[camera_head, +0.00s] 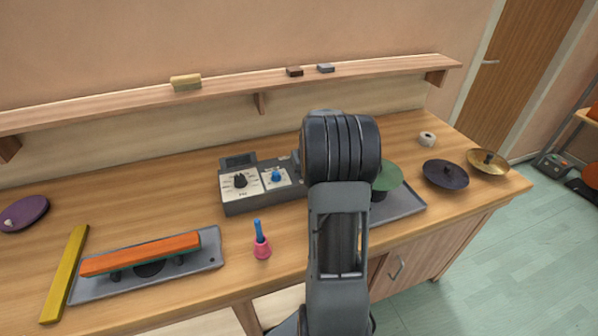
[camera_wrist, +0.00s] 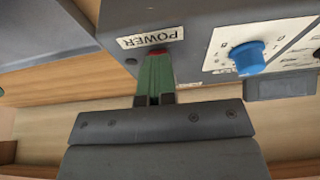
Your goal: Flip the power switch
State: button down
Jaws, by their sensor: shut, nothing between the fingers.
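The power switch (camera_wrist: 157,52) shows as a small red piece beside the white POWER label (camera_wrist: 150,37) in the wrist view. It sits on the grey control box (camera_head: 262,204), which has a black knob (camera_head: 240,180) and a blue knob (camera_head: 276,176). The blue knob also shows in the wrist view (camera_wrist: 248,57). My gripper (camera_wrist: 157,62) is shut and empty, with its green fingertips at the red switch. They look to be touching it or very close; the fingers partly cover the switch, so its position is unclear. In the head view my arm hides the gripper and the box's right end.
Left of the box lie a grey tray with an orange bar (camera_head: 140,254), a yellow bar (camera_head: 65,272) and a purple disc (camera_head: 24,213). A pink-and-blue bell-shaped thing (camera_head: 261,246) stands in front. A green disc (camera_head: 389,176) and cymbals (camera_head: 446,174) are right. A shelf (camera_head: 230,88) runs behind.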

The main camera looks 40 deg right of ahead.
jog(key=shift+w+d+r, duration=0.15)
jog(key=shift+w+r, duration=0.1)
jog(key=shift+w, duration=0.55)
jog(key=shift+r+p, duration=0.15)
jog(key=shift+p, duration=0.2)
jog(key=p+v, duration=0.1)
jog(key=v, duration=0.1)
jog(key=p+v, duration=0.1)
jog(key=shift+w+r, duration=0.25)
jog(key=shift+r, duration=0.25)
jog(key=s+b+v, duration=0.1)
jog(key=s+v, duration=0.1)
jog(key=v, duration=0.7)
jog(key=shift+a+b, duration=0.35)
jog(key=shift+b, duration=0.05)
jog(key=shift+s, duration=0.15)
